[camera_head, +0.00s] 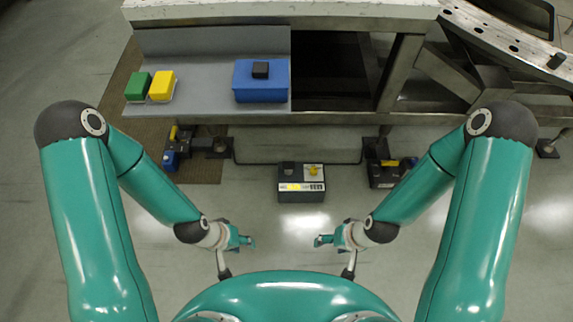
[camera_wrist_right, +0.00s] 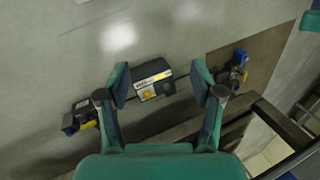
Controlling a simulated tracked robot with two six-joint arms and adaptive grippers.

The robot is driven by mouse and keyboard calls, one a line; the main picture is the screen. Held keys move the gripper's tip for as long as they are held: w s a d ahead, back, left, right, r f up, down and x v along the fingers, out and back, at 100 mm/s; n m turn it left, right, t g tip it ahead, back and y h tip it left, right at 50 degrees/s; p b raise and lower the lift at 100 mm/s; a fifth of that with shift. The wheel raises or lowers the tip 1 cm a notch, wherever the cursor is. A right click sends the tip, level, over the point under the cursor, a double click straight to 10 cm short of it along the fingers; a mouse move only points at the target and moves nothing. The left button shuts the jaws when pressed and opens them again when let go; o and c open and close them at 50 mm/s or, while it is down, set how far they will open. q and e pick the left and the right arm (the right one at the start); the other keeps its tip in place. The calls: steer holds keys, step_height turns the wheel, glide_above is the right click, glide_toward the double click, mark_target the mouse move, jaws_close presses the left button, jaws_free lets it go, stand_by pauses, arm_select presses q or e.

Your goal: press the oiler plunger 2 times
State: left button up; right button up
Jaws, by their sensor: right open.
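A blue box (camera_head: 262,88) with a small black block (camera_head: 260,70) on top stands on the grey shelf. A dark box (camera_head: 301,190) with a yellow knob (camera_head: 313,170) and a black block on top sits below the shelf edge. I cannot tell which of these is the oiler plunger. My right gripper (camera_head: 326,240) is open and empty, low in front of my body. The dark box (camera_wrist_right: 152,80) shows between its fingers in the right wrist view, apart from them. My left gripper (camera_head: 243,240) is also low, touching nothing visible; its jaws are too small to judge.
A green block (camera_head: 138,87) and a yellow block (camera_head: 162,86) stand at the shelf's left. Dark fittings with yellow and blue parts, left (camera_head: 178,148) and right (camera_head: 386,170), flank the dark box, joined by a cable. The floor nearer my body is clear.

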jaws_close()
stand_by(0.4)
stand_by(1.2)
